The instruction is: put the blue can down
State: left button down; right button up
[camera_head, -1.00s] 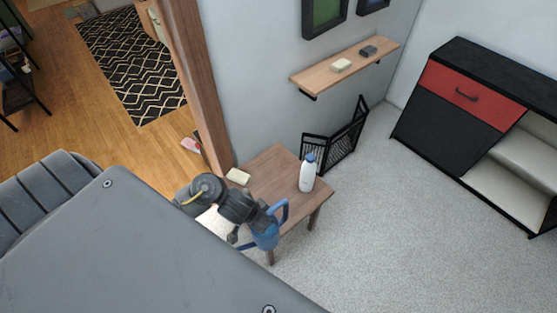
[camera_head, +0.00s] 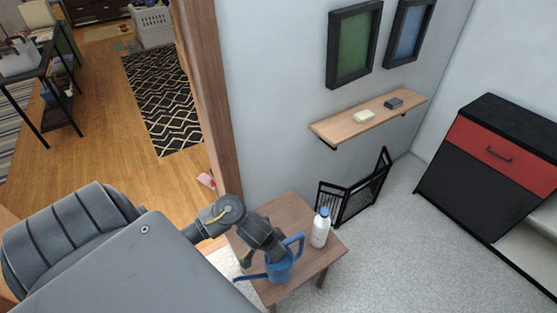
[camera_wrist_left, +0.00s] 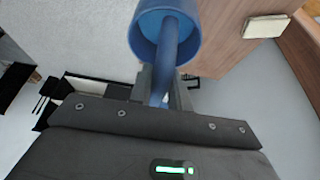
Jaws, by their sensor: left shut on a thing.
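The blue can (camera_head: 280,268) is a watering can with a long spout and a looped handle. My left gripper (camera_head: 272,246) is shut on its handle. In the left wrist view the can (camera_wrist_left: 150,28) is just beyond my left gripper (camera_wrist_left: 165,88), with the handle between the fingers. In the head view the can overlaps the front part of a small wooden table (camera_head: 285,212). I cannot tell whether its base touches the tabletop. My right gripper is not in view.
A white bottle with a blue cap (camera_head: 320,230) stands on the table, close to the can's right. A pale bar (camera_wrist_left: 266,26) lies on the table in the wrist view. A black rack (camera_head: 352,195) stands behind, below a wall shelf (camera_head: 370,118). A wooden post (camera_head: 208,90) rises at left.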

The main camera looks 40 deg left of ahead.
pick_arm(q)
jog(key=w+a+f, duration=0.1)
jog(key=w+a+b, duration=0.1)
jog(key=shift+w+a+f, duration=0.25)
jog(key=shift+w+f, duration=0.1)
jog(key=shift+f, duration=0.05)
jog(key=w+a+f+b, duration=0.2)
jog(key=w+f+b, duration=0.1)
jog(key=f, duration=0.1)
jog(key=shift+a+f, duration=0.3)
jog(key=shift+w+a+f+b, duration=0.15)
jog(key=shift+f+b, duration=0.45)
jog(key=shift+f, duration=0.4)
jog(key=shift+w+a+f+b, duration=0.1)
jog(key=shift+f+b, duration=0.45)
jog(key=shift+f, duration=0.4)
jog(key=shift+f, duration=0.2)
jog(key=c, duration=1.3)
grip_release()
